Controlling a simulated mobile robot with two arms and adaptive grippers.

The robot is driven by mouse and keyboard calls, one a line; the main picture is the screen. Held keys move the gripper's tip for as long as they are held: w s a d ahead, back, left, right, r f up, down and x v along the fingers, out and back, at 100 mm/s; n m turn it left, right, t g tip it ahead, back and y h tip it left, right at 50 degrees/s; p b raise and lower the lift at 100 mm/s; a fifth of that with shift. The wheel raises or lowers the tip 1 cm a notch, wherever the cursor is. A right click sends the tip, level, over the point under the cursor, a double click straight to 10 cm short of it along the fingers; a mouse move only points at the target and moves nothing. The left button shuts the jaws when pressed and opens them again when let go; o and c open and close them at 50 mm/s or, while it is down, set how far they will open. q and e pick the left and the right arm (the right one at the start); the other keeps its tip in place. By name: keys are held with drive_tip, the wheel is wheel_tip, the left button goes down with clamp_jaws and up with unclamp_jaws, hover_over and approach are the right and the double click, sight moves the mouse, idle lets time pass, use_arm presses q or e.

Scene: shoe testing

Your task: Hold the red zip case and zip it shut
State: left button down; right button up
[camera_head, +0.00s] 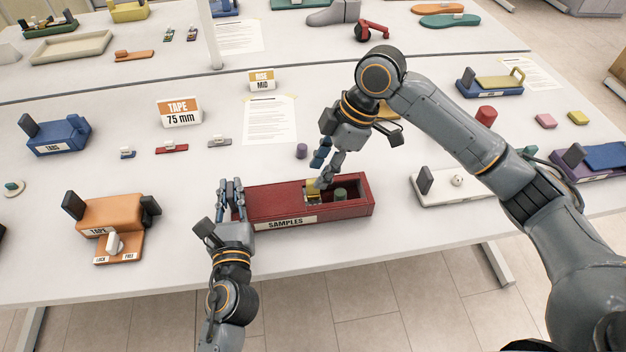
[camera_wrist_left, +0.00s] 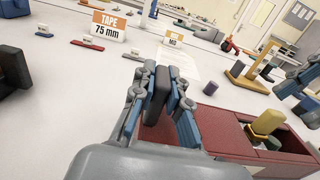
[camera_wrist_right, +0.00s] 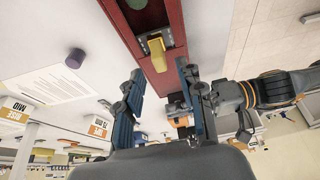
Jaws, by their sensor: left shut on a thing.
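The red zip case (camera_head: 285,208), labelled SAMPLES, lies near the table's front edge. Its left part is covered in red; its right part is open and shows a dark green cylinder (camera_head: 340,194) inside. A yellow pull (camera_head: 314,187) on a metal slider stands at the edge of the covered part. My left gripper (camera_head: 232,190) is shut on the dark upright tab (camera_wrist_left: 159,92) at the case's left end. My right gripper (camera_head: 326,168) is open above the case. In the right wrist view the yellow pull (camera_wrist_right: 157,52) shows beyond and between its spread fingers, apart from them.
An orange tape block (camera_head: 108,212) stands to the left and a white block (camera_head: 455,188) to the right of the case. A purple cylinder (camera_head: 301,151) and a paper sheet (camera_head: 270,118) lie behind it. The table in front of the case is clear.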

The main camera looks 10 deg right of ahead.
sight(314, 181)
drive_tip(key=shift+x, duration=2.4)
drive_tip(key=shift+r, duration=0.1)
clamp_jaws()
